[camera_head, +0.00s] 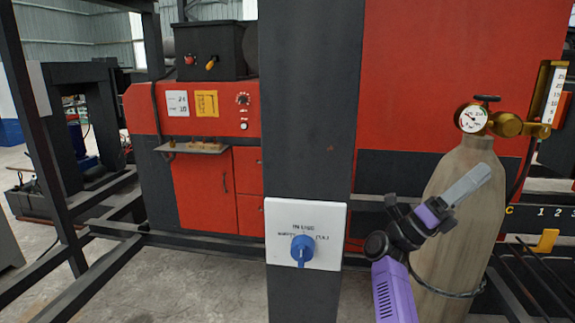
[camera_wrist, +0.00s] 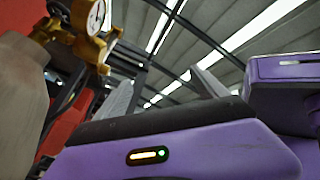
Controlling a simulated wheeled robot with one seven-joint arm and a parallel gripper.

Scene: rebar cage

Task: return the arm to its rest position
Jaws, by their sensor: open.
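My gripper (camera_head: 484,173) is at the right of the head view, on my purple and black arm. Its grey fingers point up and right, in front of the tan gas cylinder (camera_head: 457,235) in the picture. I cannot tell whether they touch it. In the wrist view, the two grey fingers of my gripper (camera_wrist: 166,83) stand apart with nothing between them. The cylinder (camera_wrist: 22,85) fills the left edge there, with its brass regulator (camera_wrist: 78,32) above.
A white switch panel (camera_head: 279,244) with a blue knob (camera_head: 302,248) is on the dark post (camera_head: 311,100). Behind stands a red and black machine (camera_head: 440,70). A gauge (camera_head: 472,119) tops the cylinder. Dark frame bars (camera_head: 95,280) cross the lower left; bare floor shows between them.

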